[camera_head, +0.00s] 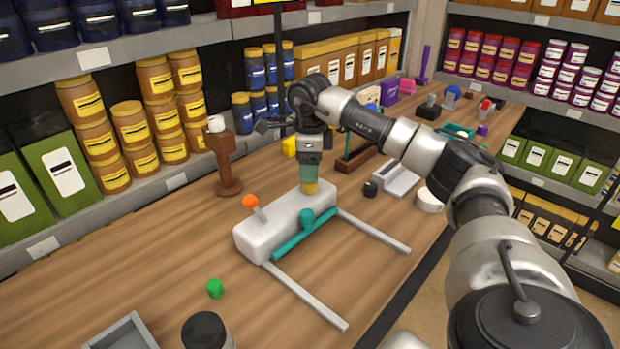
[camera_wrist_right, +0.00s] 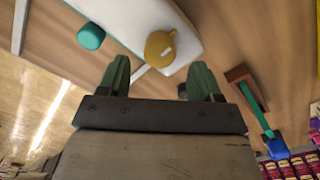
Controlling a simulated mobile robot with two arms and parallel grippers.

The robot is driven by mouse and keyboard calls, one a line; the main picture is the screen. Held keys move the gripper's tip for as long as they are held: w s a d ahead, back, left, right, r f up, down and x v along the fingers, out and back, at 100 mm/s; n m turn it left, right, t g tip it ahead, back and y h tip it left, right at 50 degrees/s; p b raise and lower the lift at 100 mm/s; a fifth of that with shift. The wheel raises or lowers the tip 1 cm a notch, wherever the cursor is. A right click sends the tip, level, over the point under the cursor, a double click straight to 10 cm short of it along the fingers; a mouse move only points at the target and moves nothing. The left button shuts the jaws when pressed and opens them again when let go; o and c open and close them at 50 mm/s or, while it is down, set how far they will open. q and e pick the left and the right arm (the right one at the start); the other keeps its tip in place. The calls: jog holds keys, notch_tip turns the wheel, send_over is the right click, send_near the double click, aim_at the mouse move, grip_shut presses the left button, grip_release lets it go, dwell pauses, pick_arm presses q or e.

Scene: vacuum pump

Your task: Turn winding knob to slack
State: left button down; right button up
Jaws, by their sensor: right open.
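A white block-shaped device (camera_head: 285,222) sits on the wooden table, with an orange ball lever (camera_head: 250,202) on top and a teal knob (camera_head: 307,217) and teal bar (camera_head: 290,244) at its front. A yellow knob (camera_head: 311,187) with a small pale mark is at its right end; I take it as the winding knob. My right gripper (camera_head: 309,177) points down just over the yellow knob. In the right wrist view the knob (camera_wrist_right: 160,48) lies ahead, between the lines of the two open green fingers (camera_wrist_right: 159,72); contact is not visible. My left gripper is out of view.
Two grey rails (camera_head: 375,231) reach forward from the device. A brown post (camera_head: 224,160) stands behind left. A small black knob (camera_head: 370,188) and pale box (camera_head: 397,180) lie right, near my arm.

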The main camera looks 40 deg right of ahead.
notch_tip(320, 180, up, 7)
jog(key=shift+f, duration=0.15)
dwell(0.5)
